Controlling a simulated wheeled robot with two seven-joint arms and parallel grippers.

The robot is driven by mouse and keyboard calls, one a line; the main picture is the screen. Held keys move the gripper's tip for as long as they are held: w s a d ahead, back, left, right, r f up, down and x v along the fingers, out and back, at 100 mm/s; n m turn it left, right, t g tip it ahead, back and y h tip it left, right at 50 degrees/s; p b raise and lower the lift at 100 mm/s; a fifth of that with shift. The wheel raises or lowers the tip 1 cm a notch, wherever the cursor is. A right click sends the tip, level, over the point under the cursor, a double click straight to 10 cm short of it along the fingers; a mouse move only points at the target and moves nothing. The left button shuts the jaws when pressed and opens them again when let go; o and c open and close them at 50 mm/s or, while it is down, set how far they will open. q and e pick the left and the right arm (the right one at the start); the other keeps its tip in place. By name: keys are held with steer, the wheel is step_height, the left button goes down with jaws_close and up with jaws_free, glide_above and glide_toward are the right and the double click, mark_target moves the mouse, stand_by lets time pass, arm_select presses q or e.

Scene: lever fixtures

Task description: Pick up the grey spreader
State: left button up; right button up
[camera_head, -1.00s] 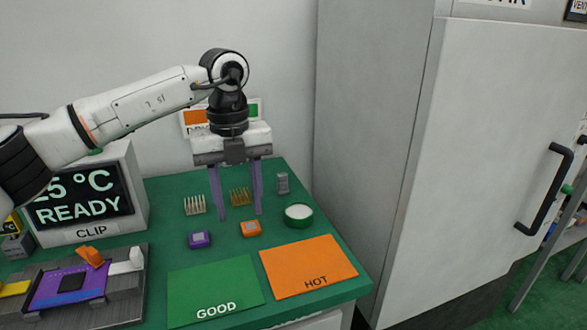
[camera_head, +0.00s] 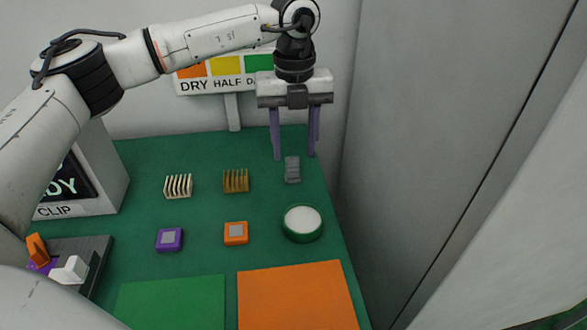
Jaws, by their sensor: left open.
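The grey spreader (camera_head: 292,170) is a small grey block at the back right of the green table. My left gripper (camera_head: 294,157) points straight down above and around the far part of the spreader in the head view. Its two purple fingers are spread apart, with nothing held between them. I cannot tell how high the fingertips are above the table. My right gripper is not in view.
Left of the spreader stand a gold finned block (camera_head: 236,181) and a cream finned block (camera_head: 178,187). A round green tub (camera_head: 302,223) with white contents is in front. Purple (camera_head: 169,240) and orange (camera_head: 236,233) blocks lie nearby. A grey cabinet (camera_head: 440,130) borders the right.

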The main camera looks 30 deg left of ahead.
mark_target(293, 158)
arm_select(q)
step_height(293, 158, down, 5)
steer(key=shift+s+a+f, duration=0.1)
steer(key=shift+a+f, duration=0.05)
steer(key=c, duration=1)
